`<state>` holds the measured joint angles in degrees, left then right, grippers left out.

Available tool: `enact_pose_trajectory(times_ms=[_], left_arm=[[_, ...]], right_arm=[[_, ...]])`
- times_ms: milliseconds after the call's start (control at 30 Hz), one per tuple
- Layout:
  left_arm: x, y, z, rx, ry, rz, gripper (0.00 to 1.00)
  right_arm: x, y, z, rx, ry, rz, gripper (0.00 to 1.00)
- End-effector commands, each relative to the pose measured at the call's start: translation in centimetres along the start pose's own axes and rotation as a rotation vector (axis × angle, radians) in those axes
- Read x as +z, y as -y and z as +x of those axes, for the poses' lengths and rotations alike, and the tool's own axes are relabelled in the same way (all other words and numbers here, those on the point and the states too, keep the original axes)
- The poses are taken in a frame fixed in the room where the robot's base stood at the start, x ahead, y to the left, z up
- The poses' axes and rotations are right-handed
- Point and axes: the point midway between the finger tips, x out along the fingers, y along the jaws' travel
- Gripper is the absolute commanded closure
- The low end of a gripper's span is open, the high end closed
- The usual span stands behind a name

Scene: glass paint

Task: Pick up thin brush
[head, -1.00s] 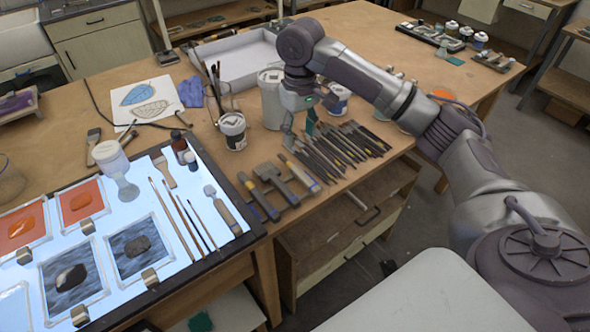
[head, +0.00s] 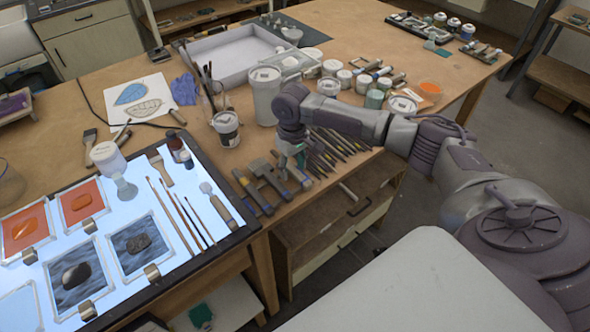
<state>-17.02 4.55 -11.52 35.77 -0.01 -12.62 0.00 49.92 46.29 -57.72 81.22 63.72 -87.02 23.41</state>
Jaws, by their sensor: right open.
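Several thin brushes (head: 186,213) lie side by side on the bright light panel (head: 132,196), their handles toward the panel's front edge. A row of slim dark tools (head: 335,147) lies on the wooden table, partly hidden by my right arm; I cannot tell whether some are thin brushes. More brushes stand in a jar (head: 209,84). My right gripper (head: 293,166) is open and points down at the left end of the slim tool row, just behind and right of the flat wide tools (head: 262,184). Contact with the tools cannot be told. My left gripper is out of view.
A white tub (head: 264,92) and a dark labelled jar (head: 227,128) stand behind the right gripper. Several jars (head: 376,99) crowd the table beyond my right arm. Framed glass panes (head: 73,274) cover the panel's left part.

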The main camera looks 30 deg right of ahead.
Motion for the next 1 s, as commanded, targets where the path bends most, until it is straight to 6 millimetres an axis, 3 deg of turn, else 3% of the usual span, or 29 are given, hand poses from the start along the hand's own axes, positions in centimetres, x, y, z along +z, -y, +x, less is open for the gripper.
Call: enact_pose_trajectory(times_ms=[233,533,1000], left_arm=[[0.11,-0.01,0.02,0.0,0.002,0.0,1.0],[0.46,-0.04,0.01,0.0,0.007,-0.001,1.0],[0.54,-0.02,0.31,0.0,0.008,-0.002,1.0]], right_arm=[[-0.02,0.01,0.17,0.0,-0.001,-0.001,0.5],[-0.02,0.01,0.13,0.0,-0.001,-0.001,1.0],[-0.11,0.01,-0.42,0.0,-0.004,0.0,1.0]])
